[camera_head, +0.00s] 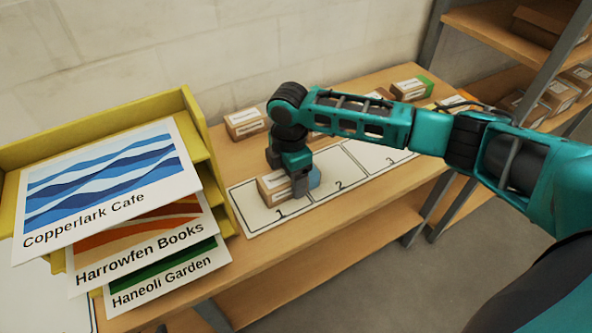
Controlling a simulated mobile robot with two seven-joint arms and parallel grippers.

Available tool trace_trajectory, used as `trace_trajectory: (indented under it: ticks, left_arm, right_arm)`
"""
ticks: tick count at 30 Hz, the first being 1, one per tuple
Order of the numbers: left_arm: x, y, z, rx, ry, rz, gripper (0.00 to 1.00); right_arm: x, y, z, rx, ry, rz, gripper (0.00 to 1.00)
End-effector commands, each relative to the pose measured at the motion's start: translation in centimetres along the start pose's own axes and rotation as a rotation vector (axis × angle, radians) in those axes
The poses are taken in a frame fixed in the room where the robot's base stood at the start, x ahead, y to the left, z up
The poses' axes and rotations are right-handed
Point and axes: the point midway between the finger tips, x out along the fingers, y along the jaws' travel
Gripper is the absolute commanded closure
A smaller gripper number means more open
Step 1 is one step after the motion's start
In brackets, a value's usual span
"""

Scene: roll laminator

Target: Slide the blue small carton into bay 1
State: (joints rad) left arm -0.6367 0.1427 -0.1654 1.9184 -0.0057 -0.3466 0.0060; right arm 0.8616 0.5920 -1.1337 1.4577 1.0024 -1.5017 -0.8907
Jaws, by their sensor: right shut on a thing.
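The small carton (271,189) is brown with a white label and a blue end (314,178). It lies at bay 1 (252,214) of the white numbered strip, behind the printed 1, with its blue end near the line to bay 2 (334,164). My right gripper (299,186) reaches down over the carton and is shut on it. The gripper hides the carton's middle, and I cannot tell whether the carton touches the strip. My left gripper is not in view.
A yellow rack (203,142) with printed sheets, such as Copperlark Cafe (105,190), stands at the left. Other cartons line the table's back, including one by the wall (245,123) and a green-ended one (410,90). Bays 2 and 3 (381,153) look empty.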

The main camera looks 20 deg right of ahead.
Motion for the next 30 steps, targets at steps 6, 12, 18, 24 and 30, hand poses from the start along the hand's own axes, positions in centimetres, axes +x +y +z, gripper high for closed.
trace_trajectory:
  ticks: [6,12,18,24,30]
  left_arm:
    - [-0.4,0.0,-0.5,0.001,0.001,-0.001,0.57]
    - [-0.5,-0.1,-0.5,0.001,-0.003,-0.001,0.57]
    - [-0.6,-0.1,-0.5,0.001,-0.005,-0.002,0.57]
    - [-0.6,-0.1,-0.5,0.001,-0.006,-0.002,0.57]
    - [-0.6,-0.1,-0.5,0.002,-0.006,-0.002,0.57]
  right_arm:
    - [-0.1,-0.1,-1.2,0.000,0.001,-0.001,0.67]
    - [0.0,-0.1,-2.2,-0.002,0.001,-0.001,0.67]
    - [0.0,-0.2,-3.2,-0.001,0.001,-0.002,0.67]
    - [0.0,-0.2,-4.0,-0.001,0.000,-0.002,0.67]
    - [0.0,-0.2,-4.1,-0.001,0.000,-0.002,0.19]
